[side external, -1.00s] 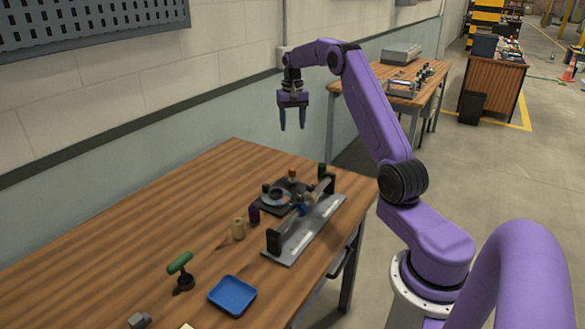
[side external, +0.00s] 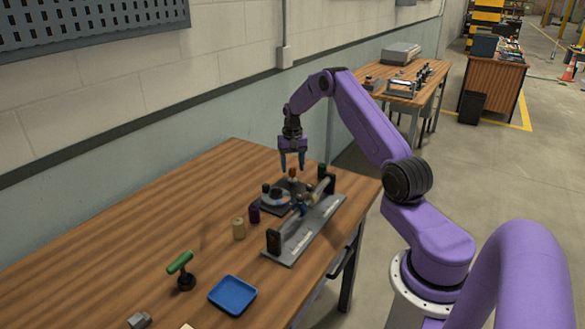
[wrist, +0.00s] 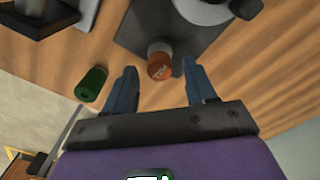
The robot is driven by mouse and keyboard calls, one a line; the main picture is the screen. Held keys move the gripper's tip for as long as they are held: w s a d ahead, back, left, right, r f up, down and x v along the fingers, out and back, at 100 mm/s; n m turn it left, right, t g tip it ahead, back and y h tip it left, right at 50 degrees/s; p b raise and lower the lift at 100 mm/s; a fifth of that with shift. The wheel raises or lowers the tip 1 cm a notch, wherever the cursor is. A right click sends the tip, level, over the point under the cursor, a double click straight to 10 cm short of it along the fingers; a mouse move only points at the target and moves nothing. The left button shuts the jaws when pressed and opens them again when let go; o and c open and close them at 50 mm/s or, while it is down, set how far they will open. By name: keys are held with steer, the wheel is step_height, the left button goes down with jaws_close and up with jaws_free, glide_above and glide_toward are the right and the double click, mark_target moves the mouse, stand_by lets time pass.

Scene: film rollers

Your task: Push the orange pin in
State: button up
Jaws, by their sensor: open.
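The orange pin (side external: 292,173) stands on the dark plate (side external: 268,205), near its back edge. In the wrist view the pin's orange top (wrist: 160,66) shows between and just beyond my fingertips, with some marking on it. My gripper (side external: 292,168) points down above the pin; its blue fingers are spread to either side. In the wrist view my gripper (wrist: 160,80) is open, with clear space between each finger and the pin. I cannot tell how far the pin sticks up or whether a fingertip is level with it.
A round grey part (wrist: 205,8) sits on the plate beside the pin. A green cylinder (wrist: 91,84) stands left of my fingers in the wrist view. A grey roller stand (side external: 300,240), purple and tan cylinders, a blue tray (side external: 232,295) and a green-handled tool (side external: 181,265) are nearer the camera.

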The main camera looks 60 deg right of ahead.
mark_target(292, 169)
steer(key=shift+f, duration=0.65)
jaws_close()
steer(key=shift+f, duration=0.85)
jaws_free()
steer(key=shift+r, duration=0.15)
step_height(292, 169, up, 17)
steer(key=shift+a+r, duration=0.1)
